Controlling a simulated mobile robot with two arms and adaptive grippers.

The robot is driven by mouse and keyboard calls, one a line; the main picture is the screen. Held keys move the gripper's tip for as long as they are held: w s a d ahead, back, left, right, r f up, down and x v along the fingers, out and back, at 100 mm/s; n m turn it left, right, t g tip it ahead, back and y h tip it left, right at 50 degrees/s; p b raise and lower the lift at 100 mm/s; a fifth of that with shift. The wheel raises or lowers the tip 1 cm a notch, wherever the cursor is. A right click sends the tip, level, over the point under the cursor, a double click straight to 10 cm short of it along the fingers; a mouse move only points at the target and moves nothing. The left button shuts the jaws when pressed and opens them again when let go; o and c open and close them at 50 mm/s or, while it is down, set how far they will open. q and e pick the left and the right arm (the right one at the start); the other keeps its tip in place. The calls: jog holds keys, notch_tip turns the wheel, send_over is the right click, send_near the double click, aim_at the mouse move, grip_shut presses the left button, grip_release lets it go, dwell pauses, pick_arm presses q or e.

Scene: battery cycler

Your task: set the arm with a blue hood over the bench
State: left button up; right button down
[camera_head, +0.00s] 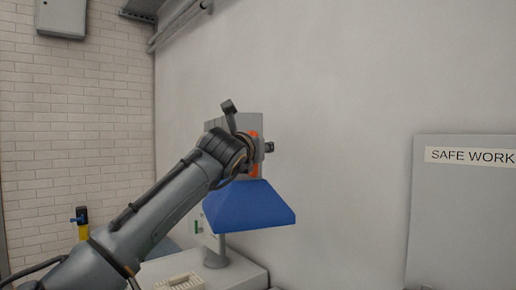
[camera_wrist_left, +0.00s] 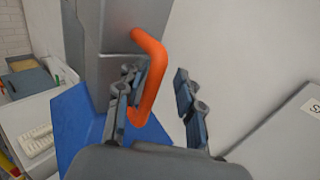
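The blue hood (camera_head: 248,206) hangs in front of the wall in the head view, below a grey housing (camera_head: 217,125). An orange handle (camera_head: 254,138) is fixed to the housing. In the left wrist view, the handle (camera_wrist_left: 152,70) curves down between my fingers, and the blue hood (camera_wrist_left: 78,130) shows at lower left. My left gripper (camera_wrist_left: 158,82) is open, with one finger on each side of the handle. The handle is closer to the left finger; I cannot tell if they touch. In the head view my left gripper (camera_head: 262,148) partly covers the handle. My right gripper is out of view.
A pale bench (camera_head: 238,275) lies below the hood, with a light grey tray-like item (camera_head: 180,283) on it. A grey stand (camera_head: 215,255) rises from the bench. A panel reading "SAFE WORK" (camera_head: 462,210) stands at right. The wall between hood and panel is clear.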

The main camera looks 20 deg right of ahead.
pick_arm(q)
jog(key=shift+w+a, duration=0.1)
jog(key=shift+a, duration=0.1)
jog(key=shift+a, duration=0.1)
jog(key=v, duration=1.2)
jog(key=shift+d, duration=0.3)
